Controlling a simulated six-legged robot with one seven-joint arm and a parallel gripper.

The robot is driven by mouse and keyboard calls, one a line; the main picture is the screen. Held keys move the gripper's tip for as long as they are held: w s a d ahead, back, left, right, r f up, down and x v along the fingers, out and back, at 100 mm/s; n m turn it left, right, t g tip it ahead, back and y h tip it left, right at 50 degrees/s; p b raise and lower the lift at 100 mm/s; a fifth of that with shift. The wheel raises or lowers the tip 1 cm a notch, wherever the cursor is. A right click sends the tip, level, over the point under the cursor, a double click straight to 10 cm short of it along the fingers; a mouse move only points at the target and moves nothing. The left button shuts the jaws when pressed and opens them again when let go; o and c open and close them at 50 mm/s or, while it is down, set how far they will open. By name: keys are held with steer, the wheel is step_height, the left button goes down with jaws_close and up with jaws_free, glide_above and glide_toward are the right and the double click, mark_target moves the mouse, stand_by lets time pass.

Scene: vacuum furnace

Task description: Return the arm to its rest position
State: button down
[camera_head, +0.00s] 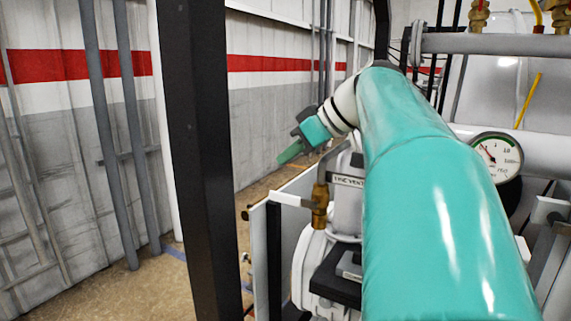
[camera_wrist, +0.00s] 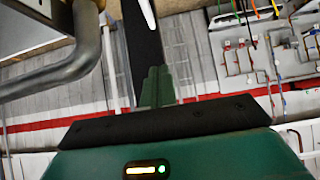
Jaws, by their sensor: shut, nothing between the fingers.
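My gripper (camera_head: 290,152) shows in the head view left of my large teal arm link, pointing down and to the left. In the wrist view, its green fingers (camera_wrist: 157,87) stand together at the middle, shut with nothing between them. My arm link fills the right middle of the head view and hides part of the machine behind it.
A black upright post (camera_head: 205,160) stands left of the gripper. A pressure gauge (camera_head: 496,158) and a grey pipe (camera_head: 500,43) are at the right. A grey bent pipe (camera_wrist: 60,75) crosses the wrist view's left. Floor (camera_head: 150,285) is open at the lower left.

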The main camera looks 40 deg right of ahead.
steer(key=v, duration=0.9)
steer(key=shift+r, duration=0.45)
